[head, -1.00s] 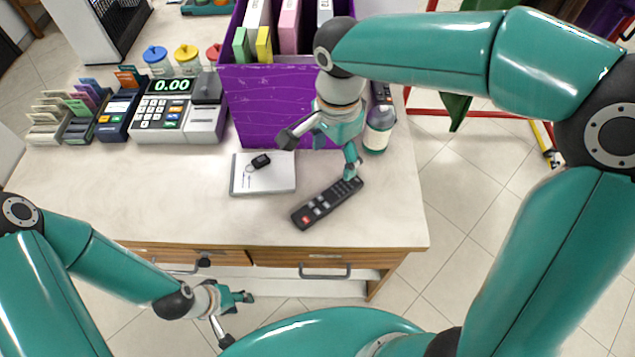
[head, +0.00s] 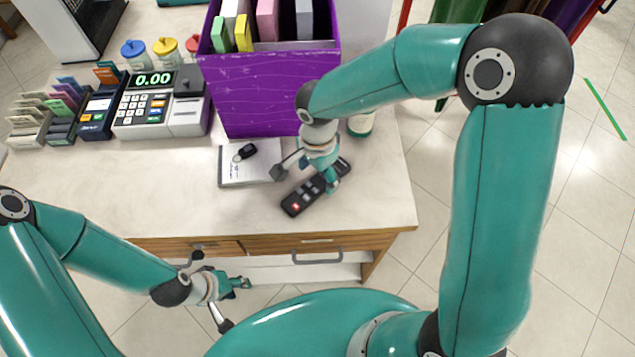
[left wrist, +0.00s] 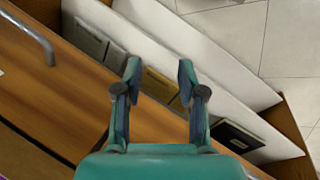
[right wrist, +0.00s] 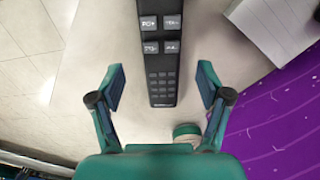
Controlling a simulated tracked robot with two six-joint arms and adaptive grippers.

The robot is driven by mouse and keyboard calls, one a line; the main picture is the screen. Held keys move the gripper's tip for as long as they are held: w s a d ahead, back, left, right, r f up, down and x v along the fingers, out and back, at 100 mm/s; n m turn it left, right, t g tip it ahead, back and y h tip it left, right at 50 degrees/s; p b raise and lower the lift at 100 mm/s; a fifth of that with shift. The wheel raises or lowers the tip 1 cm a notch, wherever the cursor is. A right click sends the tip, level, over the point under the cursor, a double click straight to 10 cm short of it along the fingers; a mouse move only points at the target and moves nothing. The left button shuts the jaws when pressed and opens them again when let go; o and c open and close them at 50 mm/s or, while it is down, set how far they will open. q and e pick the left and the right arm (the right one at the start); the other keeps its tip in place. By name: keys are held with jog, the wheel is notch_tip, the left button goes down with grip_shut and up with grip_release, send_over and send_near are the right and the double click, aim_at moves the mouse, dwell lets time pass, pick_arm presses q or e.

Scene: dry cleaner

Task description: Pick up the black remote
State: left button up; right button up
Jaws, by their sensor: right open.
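The black remote (head: 300,198) lies flat on the counter near its front right part, partly hidden by my right gripper in the head view. In the right wrist view the remote (right wrist: 158,60) runs lengthwise between the open fingers, apart from both. My right gripper (head: 306,178) is open and empty just over the remote; it also shows in the right wrist view (right wrist: 160,90). My left gripper (head: 234,302) is open and empty in front of the counter, below its top; in the left wrist view (left wrist: 157,75) it faces drawers and a shelf.
A white notepad (head: 232,170) with a black key fob (head: 245,151) lies left of the remote. A purple box (head: 265,95) with binders stands behind, and a bottle (head: 361,125) is beside it. A cash register (head: 160,105) is at the left. The counter's front left is clear.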

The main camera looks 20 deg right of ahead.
aim_at(317, 183)
jog(key=shift+w+f, duration=0.1)
jog(key=shift+f, duration=1.7)
jog(key=c, duration=1.3)
jog(key=shift+c, duration=0.2)
jog(key=shift+r, duration=0.15)
